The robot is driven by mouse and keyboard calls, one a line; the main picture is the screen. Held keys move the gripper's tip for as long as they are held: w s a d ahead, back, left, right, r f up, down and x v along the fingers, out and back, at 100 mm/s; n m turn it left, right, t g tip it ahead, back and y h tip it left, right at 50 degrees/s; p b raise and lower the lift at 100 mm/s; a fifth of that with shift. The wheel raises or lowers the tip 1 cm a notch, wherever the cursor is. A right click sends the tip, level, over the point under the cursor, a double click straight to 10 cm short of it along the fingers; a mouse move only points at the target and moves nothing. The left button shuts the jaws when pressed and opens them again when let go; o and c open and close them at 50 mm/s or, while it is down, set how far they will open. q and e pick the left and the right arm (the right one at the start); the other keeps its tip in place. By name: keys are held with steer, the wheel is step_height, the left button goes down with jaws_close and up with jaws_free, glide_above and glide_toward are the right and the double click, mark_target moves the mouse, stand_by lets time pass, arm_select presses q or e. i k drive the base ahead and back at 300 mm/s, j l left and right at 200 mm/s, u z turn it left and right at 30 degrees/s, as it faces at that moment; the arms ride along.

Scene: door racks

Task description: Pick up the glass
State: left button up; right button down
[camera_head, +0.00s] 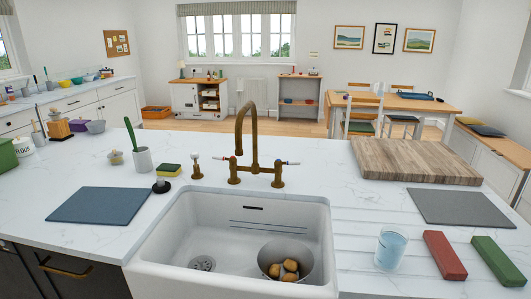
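A clear glass (391,248) with light blue contents stands upright on the white marble counter, to the right of the sink. Its lower part is near the counter's front edge, and nothing covers it. Neither of my grippers shows in the head view.
A white sink (170,262) holds a metal bowl (266,261) with several potatoes. A brass faucet (254,150) stands behind it. A red block (444,255) and a green block (498,260) lie just right of the glass. A wooden board (415,161) and a grey mat (459,207) lie behind.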

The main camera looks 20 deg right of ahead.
mark_target(393, 241)
steer(key=z, duration=1.6)
steer(key=k+j+z, duration=0.1)
steer(key=z, duration=0.2)
steer(key=k+j+z, duration=0.1)
steer(key=z, duration=0.2)
steer(key=k, duration=0.05)
